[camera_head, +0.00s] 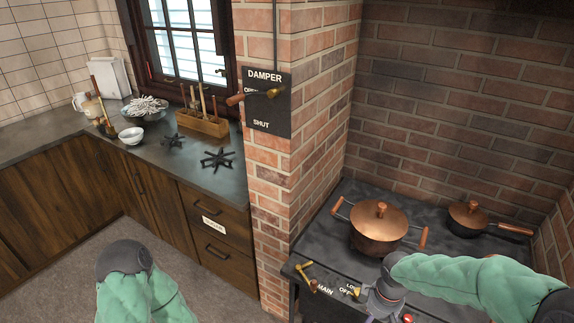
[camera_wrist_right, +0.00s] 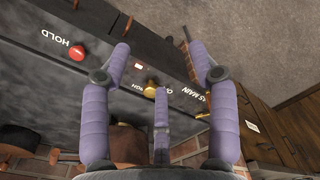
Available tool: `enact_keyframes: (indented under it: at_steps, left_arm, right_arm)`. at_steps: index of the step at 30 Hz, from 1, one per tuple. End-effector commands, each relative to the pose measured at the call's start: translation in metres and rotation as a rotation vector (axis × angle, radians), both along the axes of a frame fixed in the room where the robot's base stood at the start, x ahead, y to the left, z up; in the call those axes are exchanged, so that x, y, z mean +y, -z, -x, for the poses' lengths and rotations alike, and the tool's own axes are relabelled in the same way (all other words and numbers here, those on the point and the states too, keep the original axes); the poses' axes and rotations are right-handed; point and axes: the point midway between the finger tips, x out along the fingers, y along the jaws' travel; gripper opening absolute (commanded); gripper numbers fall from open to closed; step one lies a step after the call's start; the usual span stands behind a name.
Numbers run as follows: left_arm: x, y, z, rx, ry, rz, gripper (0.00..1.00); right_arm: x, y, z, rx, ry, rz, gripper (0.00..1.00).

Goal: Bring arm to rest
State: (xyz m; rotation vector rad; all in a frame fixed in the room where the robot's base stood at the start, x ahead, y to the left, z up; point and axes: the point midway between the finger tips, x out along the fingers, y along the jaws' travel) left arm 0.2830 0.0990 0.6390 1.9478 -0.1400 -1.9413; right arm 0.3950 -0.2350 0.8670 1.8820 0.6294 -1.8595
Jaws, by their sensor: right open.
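My right arm (camera_head: 450,281) comes in from the right over the front of the black stove (camera_head: 335,225). My right gripper (camera_head: 383,298) is at the stove's front edge by the control labels, small and partly hidden in the head view. In the right wrist view its purple fingers (camera_wrist_right: 160,62) are spread apart with nothing between them. Beyond them are a brass knob (camera_wrist_right: 152,86) and a red button (camera_wrist_right: 77,53) beside the word HOLD. My left arm (camera_head: 130,275) shows at the bottom left as a green sleeve with a dark joint; its gripper is not seen.
A lidded copper pot (camera_head: 378,228) and a smaller copper-lidded pan (camera_head: 468,217) stand on the stove, close to my right forearm. A brass MAIN valve (camera_head: 306,275) is at the front left. A damper panel (camera_head: 268,105) hangs on the brick pillar. The floor (camera_head: 60,285) is clear.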

Motion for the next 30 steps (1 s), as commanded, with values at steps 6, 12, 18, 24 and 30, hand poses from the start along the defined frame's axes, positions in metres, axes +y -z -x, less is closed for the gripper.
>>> enact_keyframes:
  at_steps: [6,12,18,24,30]
  left_arm:
    - [0.0,0.001,-0.001,-0.002,-0.001,0.0,0.4]
    - [0.0,0.0,-0.001,-0.001,0.0,0.0,0.4]
    - [0.0,0.0,-0.001,-0.001,0.0,0.0,0.4]
    - [0.0,0.0,-0.001,-0.001,0.0,0.0,0.4]
    - [0.0,0.0,-0.001,-0.001,0.0,0.0,0.4]
  right_arm:
    - [0.015,0.022,0.002,0.01,0.034,-0.047,0.6]
    - [0.035,0.048,0.006,0.021,0.087,-0.108,0.6]
    - [0.064,0.087,0.017,0.043,0.186,-0.189,0.6]
    - [0.098,0.136,0.037,0.073,0.358,-0.279,0.6]
    - [0.122,0.18,0.065,0.102,0.552,-0.325,0.6]
